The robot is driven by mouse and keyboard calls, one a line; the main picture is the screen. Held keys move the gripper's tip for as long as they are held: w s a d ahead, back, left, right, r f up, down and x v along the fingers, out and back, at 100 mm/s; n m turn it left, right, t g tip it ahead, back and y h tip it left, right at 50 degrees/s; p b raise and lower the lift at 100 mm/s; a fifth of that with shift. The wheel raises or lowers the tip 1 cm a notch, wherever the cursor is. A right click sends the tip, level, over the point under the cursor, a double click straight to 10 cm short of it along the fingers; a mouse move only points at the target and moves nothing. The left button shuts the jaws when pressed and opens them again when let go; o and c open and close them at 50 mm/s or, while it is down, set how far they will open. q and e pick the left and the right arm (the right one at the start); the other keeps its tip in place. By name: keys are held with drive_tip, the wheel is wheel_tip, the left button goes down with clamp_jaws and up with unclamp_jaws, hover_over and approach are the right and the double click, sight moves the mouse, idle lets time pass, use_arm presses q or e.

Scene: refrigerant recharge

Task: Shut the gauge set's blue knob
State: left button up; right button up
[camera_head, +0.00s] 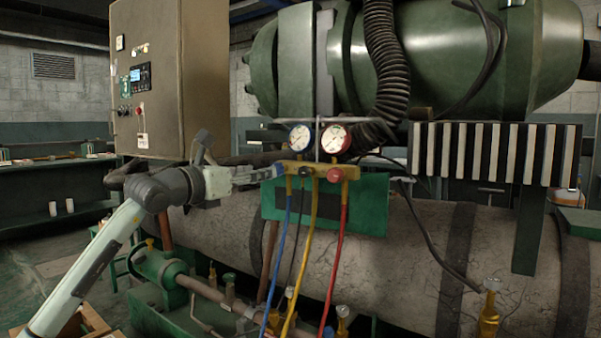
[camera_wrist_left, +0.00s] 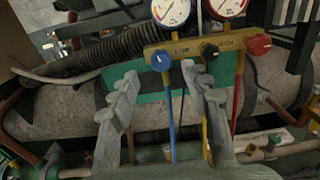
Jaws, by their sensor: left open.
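The gauge set's brass manifold (camera_head: 316,170) hangs in front of the pipe, with a blue-rimmed gauge (camera_head: 300,138) and a red-rimmed gauge (camera_head: 335,139) on top. Its blue knob (camera_wrist_left: 162,60) is at the left end in the left wrist view. A black knob (camera_wrist_left: 209,51) is in the middle and a red knob (camera_wrist_left: 259,44) at the right end. My left gripper (camera_wrist_left: 160,72) is open and empty, its two fingers either side of the blue knob's line of sight. In the head view the left gripper (camera_head: 270,172) reaches from the left to the manifold's left end; contact cannot be told.
Blue (camera_head: 281,250), yellow (camera_head: 304,250) and red (camera_head: 336,260) hoses hang below the manifold. A green plate (camera_head: 374,205) is behind it. A grey control box (camera_head: 165,80) stands at the left. A ribbed black hose (camera_head: 384,60) hangs above, right of the gauges.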

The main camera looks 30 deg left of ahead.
sight(279, 169)
use_arm(q)
drive_tip(key=w, duration=0.2)
drive_tip(key=w+p, duration=0.1)
drive_tip(key=w, duration=0.4)
drive_tip(key=shift+d+f+p, duration=0.1)
drive_tip(key=shift+d+p, duration=0.2)
drive_tip(key=shift+p, duration=0.1)
use_arm(e)
drive_tip(key=x, duration=0.2)
drive_tip(key=a+x, duration=0.1)
drive_tip(key=x, duration=0.2)
drive_tip(key=shift+w+a+f, duration=0.1)
drive_tip(key=shift+w, duration=0.05)
use_arm(q)
drive_tip(key=shift+c, duration=0.6)
clamp_jaws()
